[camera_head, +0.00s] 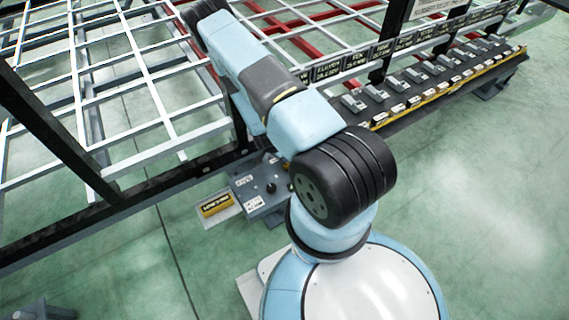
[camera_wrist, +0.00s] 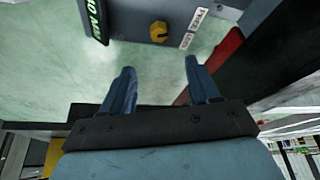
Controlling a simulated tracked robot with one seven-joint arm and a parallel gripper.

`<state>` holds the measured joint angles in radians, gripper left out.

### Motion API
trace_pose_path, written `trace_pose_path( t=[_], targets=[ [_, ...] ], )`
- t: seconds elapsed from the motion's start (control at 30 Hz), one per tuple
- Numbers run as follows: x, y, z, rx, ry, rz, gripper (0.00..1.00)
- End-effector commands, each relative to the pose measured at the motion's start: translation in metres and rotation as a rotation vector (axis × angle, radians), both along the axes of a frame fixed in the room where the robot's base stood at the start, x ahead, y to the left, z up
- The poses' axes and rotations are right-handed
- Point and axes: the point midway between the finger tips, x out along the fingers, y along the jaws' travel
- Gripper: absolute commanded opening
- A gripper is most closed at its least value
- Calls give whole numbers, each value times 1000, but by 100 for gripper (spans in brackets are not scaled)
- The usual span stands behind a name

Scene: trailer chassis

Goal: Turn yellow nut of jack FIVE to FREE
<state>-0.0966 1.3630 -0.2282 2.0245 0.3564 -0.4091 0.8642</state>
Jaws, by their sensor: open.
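The yellow nut (camera_wrist: 158,31) sits on a grey jack panel (camera_wrist: 135,22) at the top of the wrist view. A white label (camera_wrist: 194,27) with two words, apparently FREE and LOCK, is right of the nut. My gripper (camera_wrist: 160,65) is open and empty, its two blue fingers pointing toward the panel. The nut lies ahead of the gap between the fingertips, apart from them. Which word the nut points to is unclear. In the head view a grey box (camera_head: 262,205) with a dark knob and white labels shows beside my arm. My gripper is hidden there.
A dark sign (camera_wrist: 95,20) with green letters is left of the nut. A red bar and a dark beam (camera_wrist: 265,50) are at the right. In the head view, a black-railed white frame (camera_head: 125,190) and a rack of labelled blocks (camera_head: 440,90) stand beyond my arm.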

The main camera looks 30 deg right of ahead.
Motion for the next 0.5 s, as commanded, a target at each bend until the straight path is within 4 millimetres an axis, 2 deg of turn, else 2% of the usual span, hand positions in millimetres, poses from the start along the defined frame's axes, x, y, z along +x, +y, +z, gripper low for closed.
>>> trace_pose_path(
  t=[0.23,0.5],
  targets=[
    [1,-4,-19,-4,0,5,61],
    [7,-17,-59,-4,2,7,61]
  ],
)
